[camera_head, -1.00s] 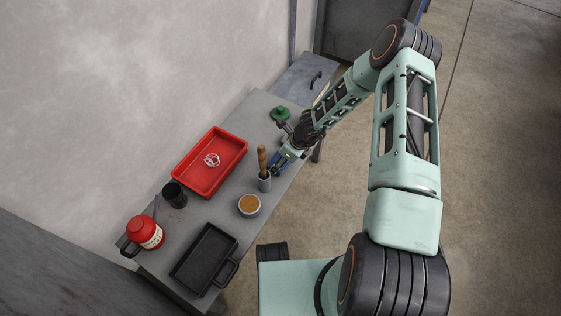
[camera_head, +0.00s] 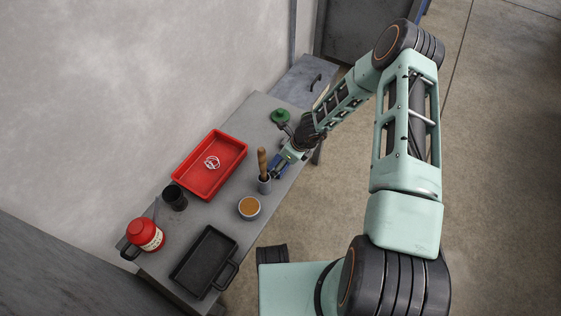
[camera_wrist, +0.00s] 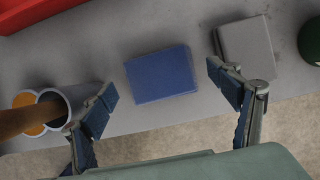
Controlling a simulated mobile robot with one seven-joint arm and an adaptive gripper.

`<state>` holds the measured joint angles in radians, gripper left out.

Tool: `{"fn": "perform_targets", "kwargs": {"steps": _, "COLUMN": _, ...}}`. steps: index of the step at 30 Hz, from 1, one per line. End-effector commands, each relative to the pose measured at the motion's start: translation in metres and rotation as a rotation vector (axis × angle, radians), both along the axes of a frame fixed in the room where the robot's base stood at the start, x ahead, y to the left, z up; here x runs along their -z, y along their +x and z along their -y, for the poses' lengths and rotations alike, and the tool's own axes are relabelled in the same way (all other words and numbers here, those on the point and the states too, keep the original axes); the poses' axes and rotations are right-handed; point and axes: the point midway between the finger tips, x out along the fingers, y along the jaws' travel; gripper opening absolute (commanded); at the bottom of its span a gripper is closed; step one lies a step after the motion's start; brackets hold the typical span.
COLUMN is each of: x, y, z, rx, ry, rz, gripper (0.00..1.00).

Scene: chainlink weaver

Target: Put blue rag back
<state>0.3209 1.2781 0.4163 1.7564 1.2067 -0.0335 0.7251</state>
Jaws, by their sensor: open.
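The blue rag (camera_wrist: 161,75) is a flat folded rectangle lying on the grey table near its front edge. In the head view the blue rag (camera_head: 277,161) is partly hidden by my gripper. My gripper (camera_wrist: 164,88) is open, with one finger to the left of the rag and the other to its right. The fingers are apart from the rag in the wrist view, and nothing is held. In the head view my gripper (camera_head: 280,168) is low over the table by the rag; its exact height is unclear.
A grey flat folded piece (camera_wrist: 247,50) lies right of the rag. A cup with a wooden handle (camera_head: 264,184) stands close to my gripper. A red tray (camera_head: 230,178), a green object (camera_head: 280,115), an orange-filled bowl (camera_head: 249,207), a black tray (camera_head: 206,258) and a red jug (camera_head: 144,232) share the table.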

Motion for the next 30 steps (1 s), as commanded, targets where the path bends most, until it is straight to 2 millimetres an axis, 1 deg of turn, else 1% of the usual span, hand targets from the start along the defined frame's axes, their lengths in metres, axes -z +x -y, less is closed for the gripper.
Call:
{"fn": "perform_targets", "kwargs": {"steps": 1, "x": -0.013, "y": 0.0, "z": 0.004, "rx": 0.002, "ry": -0.001, "rz": 0.004, "gripper": 0.82}}
{"fn": "perform_targets", "kwargs": {"steps": 9, "x": -0.069, "y": -0.013, "z": 0.023, "rx": 0.0, "ry": -0.002, "rz": 0.003, "gripper": 0.82}}
{"fn": "perform_targets", "kwargs": {"steps": 12, "x": -0.085, "y": -0.017, "z": 0.029, "rx": 0.002, "ry": -0.001, "rz": 0.001, "gripper": 0.82}}
{"fn": "perform_targets", "kwargs": {"steps": 15, "x": -0.095, "y": -0.02, "z": 0.033, "rx": 0.002, "ry": -0.002, "rz": 0.001, "gripper": 0.82}}
{"fn": "perform_targets", "kwargs": {"steps": 20, "x": -0.103, "y": -0.023, "z": 0.036, "rx": 0.002, "ry": 0.0, "rz": -0.001, "gripper": 0.82}}
{"fn": "perform_targets", "kwargs": {"steps": 30, "x": -0.103, "y": -0.023, "z": 0.036, "rx": 0.002, "ry": 0.0, "rz": -0.001, "gripper": 0.82}}
